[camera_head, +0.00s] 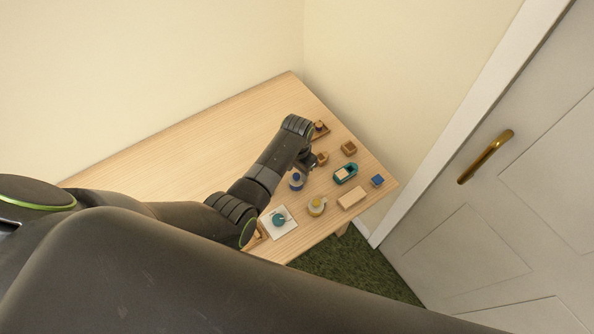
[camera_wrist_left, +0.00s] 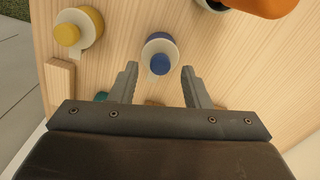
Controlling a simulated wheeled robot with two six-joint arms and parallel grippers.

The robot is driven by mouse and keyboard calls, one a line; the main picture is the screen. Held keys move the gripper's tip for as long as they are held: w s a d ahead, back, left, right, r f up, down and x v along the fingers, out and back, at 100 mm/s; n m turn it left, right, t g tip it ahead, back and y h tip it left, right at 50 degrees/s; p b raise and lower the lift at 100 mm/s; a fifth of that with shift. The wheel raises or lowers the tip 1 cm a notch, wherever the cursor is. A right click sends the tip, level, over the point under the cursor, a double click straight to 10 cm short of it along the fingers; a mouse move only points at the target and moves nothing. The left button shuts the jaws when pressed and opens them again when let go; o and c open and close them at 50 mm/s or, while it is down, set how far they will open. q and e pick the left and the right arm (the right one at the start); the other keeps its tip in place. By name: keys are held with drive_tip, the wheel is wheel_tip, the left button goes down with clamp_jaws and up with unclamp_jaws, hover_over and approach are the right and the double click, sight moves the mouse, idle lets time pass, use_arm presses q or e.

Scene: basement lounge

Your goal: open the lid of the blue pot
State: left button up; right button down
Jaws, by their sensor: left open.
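The blue pot (camera_head: 296,182) stands on the wooden table, just below my left gripper (camera_head: 306,163) in the head view. In the left wrist view the pot (camera_wrist_left: 160,42) shows a pale round body and a round blue knob (camera_wrist_left: 160,64) towards me. The lid appears to be on it. My left gripper is open, and its fingertips (camera_wrist_left: 159,68) point at the pot, one on either side of the knob, with gaps showing. The gripper holds nothing. My right gripper is not in view.
A yellow-topped pot (camera_head: 316,206), a wooden block (camera_head: 352,198), a teal container (camera_head: 345,173) and a blue cube (camera_head: 377,181) stand nearby. A teal item (camera_head: 279,219) is on a white square. An orange object (camera_wrist_left: 262,6) is cut off in the wrist view. The table's left is clear.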

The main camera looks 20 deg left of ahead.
use_arm(q)
drive_tip(key=shift+f, duration=0.5)
drive_tip(key=shift+c, duration=0.5)
clamp_jaws()
